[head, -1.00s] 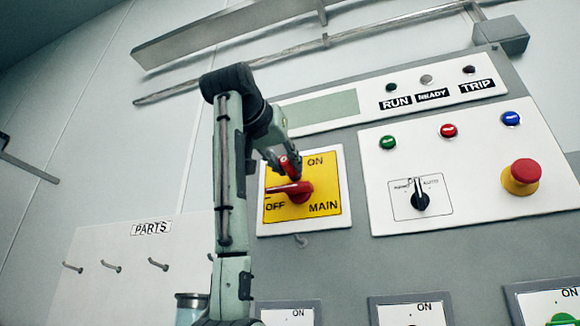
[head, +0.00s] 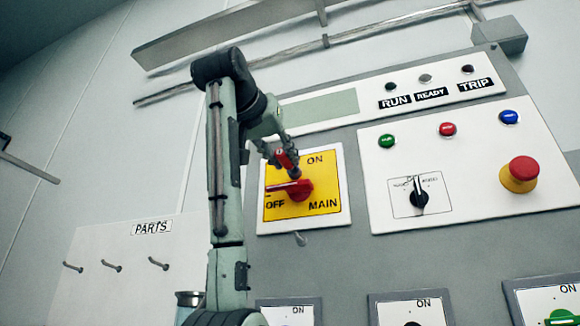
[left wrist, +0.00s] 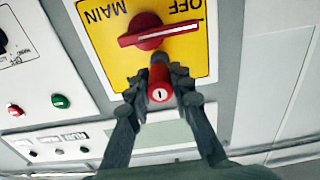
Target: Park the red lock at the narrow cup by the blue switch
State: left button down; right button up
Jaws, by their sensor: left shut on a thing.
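My left gripper (head: 282,157) is shut on the red lock (head: 288,160), in front of the yellow MAIN switch plate (head: 328,181). In the left wrist view the lock (left wrist: 160,90) sits between both fingers (left wrist: 160,86), its keyhole face toward the camera. The red switch handle (left wrist: 160,36) is right beside it and points to OFF. I cannot tell whether the shackle touches the switch. A metal-rimmed container (head: 186,300) shows at the bottom, partly behind my arm; I cannot tell if it is the narrow cup. No blue switch is clearly seen. My right gripper is out of view.
A panel with green, red and blue buttons (head: 509,117), a black selector and a red emergency stop (head: 521,173) lies to the right. Several switch plates (head: 413,310) line the bottom. The PARTS board (head: 120,240) at left has bare hooks.

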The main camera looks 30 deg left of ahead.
aim_at(279, 152)
pick_arm(q)
jog(key=shift+b+v, duration=0.55)
jog(key=shift+v, duration=1.3)
